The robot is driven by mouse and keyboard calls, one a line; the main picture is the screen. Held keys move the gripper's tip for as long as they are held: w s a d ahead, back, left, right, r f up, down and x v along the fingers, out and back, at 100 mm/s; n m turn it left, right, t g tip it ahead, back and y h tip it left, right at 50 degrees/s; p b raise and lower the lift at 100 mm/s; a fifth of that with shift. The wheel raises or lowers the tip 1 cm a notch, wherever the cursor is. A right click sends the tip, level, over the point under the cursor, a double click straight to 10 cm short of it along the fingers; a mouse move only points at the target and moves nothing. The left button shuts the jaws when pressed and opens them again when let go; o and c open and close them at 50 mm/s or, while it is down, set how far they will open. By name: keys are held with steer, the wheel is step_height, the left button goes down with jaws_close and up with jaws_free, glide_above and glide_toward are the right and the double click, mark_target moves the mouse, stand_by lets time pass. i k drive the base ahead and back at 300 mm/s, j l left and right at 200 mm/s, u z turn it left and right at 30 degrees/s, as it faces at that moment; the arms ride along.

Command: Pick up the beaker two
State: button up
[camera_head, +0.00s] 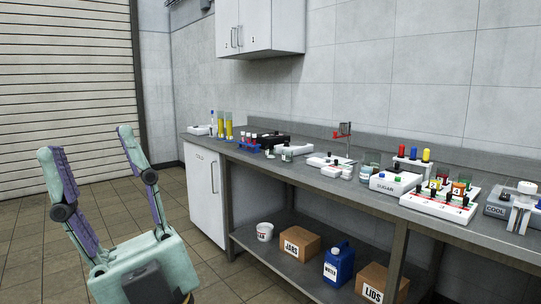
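My gripper (88,142) is in the lower left, pointing up with its two fingers spread wide and nothing between them. It is over the floor, well left of the bench and apart from everything on it. Several small glass vessels stand on the bench: one (287,154) near the middle and one (366,173) left of the box marked SUGAR. Two containers with small number labels, a left one (435,185) and a right one (459,187), stand on a white unit at the right. The digits are too small to read surely, so I cannot tell which is beaker two.
The long grey bench (312,173) runs along the wall. Crowding its top are yellow cylinders (225,125), a blue tube rack (248,146), the SUGAR box (391,183) and the COOL unit (496,208). Boxes and a blue jug (338,264) sit on the lower shelf. Tiled floor is clear at left.

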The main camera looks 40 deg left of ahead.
mark_target(270, 150)
steer(key=i+j+u, duration=0.15)
steer(key=i, duration=0.25)
steer(key=i+j+u, duration=0.1)
steer(key=i, duration=0.35)
steer(key=j, duration=0.1)
